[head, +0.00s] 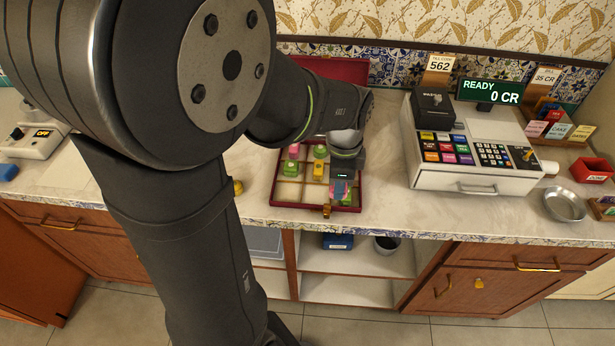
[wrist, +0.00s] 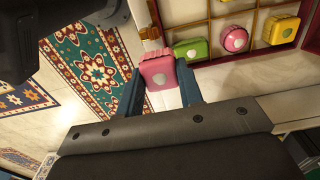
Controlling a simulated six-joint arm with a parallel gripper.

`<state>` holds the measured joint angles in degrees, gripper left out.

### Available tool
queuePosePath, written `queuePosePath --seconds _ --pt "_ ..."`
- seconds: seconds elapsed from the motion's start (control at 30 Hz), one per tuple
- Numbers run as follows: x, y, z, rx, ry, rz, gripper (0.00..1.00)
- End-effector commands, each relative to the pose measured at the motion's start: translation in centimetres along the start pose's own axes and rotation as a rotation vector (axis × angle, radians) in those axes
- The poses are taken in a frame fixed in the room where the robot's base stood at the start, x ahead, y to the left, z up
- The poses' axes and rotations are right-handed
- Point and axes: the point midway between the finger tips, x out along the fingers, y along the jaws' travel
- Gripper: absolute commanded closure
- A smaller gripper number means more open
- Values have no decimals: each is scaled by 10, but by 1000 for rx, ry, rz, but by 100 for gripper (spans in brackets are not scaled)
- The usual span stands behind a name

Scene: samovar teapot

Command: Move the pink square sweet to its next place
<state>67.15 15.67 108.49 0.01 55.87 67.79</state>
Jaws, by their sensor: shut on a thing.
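The pink square sweet (wrist: 158,72) is pinched between the two blue fingers of my gripper (wrist: 160,78) in the wrist view. In the head view my gripper (head: 341,184) hangs at the front right part of the dark red compartment box (head: 285,203), with a bit of pink showing between its fingers. In the wrist view the held sweet is just outside the box's edge, close to a green square sweet (wrist: 190,49) in a compartment. A round pink sweet (wrist: 234,39) and a yellow square sweet (wrist: 279,30) sit in other compartments. My gripper and arm hide part of the box.
A cash register (head: 470,150) stands right of the box, with a metal bowl (head: 564,204) farther right. The box's red lid (head: 340,69) stands open behind, partly hidden by my arm. Bare counter (head: 390,205) lies between box and register. Open shelves (head: 340,287) are below.

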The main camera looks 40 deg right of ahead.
Motion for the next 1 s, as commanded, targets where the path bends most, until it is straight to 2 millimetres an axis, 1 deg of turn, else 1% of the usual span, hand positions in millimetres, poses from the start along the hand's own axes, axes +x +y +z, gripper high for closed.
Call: queuePosePath --seconds 0.03,0.1,0.2,0.33,0.47,0.6,0.73,1.0 --pt "8 -9 11 -7 -1 3 88" --pt "18 -19 23 -7 -1 3 88" --pt "30 -32 37 -5 -1 3 88" --pt "38 -44 48 -2 0 1 88" --pt "45 -47 52 0 0 1 88" --pt "66 -46 52 1 -1 4 88" --pt "79 -46 52 1 0 2 88" --pt "81 -47 51 1 0 -1 88"
